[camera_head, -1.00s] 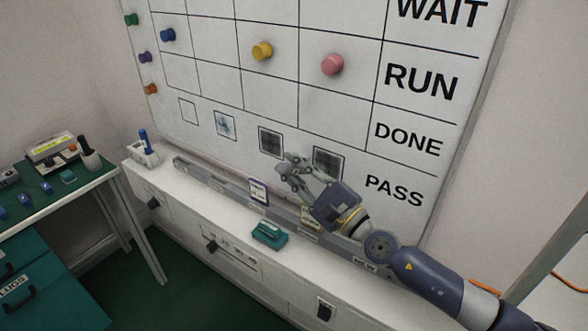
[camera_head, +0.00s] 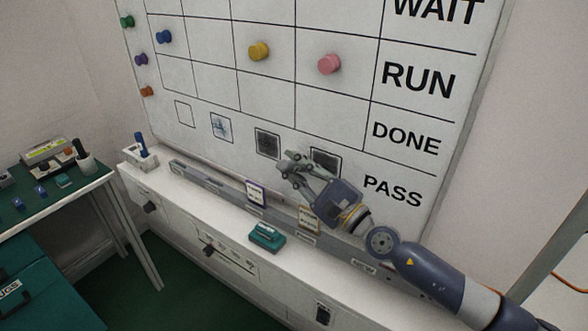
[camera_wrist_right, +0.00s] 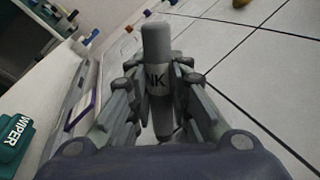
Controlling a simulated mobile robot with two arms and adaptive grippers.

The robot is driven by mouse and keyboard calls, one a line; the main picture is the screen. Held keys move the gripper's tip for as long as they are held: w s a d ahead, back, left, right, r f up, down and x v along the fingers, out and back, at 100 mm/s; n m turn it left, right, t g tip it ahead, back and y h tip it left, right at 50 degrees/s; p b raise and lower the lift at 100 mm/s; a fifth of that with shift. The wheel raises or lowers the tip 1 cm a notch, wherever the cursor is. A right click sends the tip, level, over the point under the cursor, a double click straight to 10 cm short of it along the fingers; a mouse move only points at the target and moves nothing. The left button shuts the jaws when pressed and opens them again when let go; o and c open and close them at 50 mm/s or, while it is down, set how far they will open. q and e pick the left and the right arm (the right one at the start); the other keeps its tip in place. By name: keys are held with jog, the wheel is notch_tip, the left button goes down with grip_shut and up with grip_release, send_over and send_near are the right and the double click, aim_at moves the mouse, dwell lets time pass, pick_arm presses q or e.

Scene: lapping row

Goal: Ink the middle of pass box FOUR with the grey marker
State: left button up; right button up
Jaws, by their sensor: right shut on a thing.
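My right gripper (camera_head: 288,169) is in front of the lower board, just below and between the two right-hand boxes of the PASS row. It is shut on a grey marker (camera_wrist_right: 157,85) with "NK" readable on its barrel. The marker's tip is not visible. The PASS row has an empty box (camera_head: 184,113) at far left, a box with bluish scribble (camera_head: 221,127), a dark grey-filled box (camera_head: 267,143) and another dark box (camera_head: 326,158) partly behind the gripper. No box numbers are readable. My left gripper is not in view.
A ledge with a tray rail (camera_head: 215,185) runs under the board. On it stand a teal wiper (camera_head: 267,236), small framed cards (camera_head: 255,194) and a holder with a blue marker (camera_head: 140,143). Coloured magnets (camera_head: 259,51) sit higher up. A green-topped table (camera_head: 60,190) is at left.

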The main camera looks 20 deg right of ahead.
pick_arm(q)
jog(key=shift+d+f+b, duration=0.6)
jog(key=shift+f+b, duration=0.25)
pick_arm(e)
jog(key=s+d, duration=0.2)
jog(key=s, duration=0.1)
jog(key=shift+d, duration=0.35)
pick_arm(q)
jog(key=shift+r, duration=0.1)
pick_arm(e)
jog(key=w+a, duration=0.1)
jog(key=w+a+p, duration=0.1)
jog(key=shift+w+a+r+p, duration=0.1)
jog(key=shift+w+a+p, duration=0.05)
jog(key=shift+w+p, duration=0.2)
jog(key=shift+w+a, duration=0.15)
jog(key=shift+w, duration=0.05)
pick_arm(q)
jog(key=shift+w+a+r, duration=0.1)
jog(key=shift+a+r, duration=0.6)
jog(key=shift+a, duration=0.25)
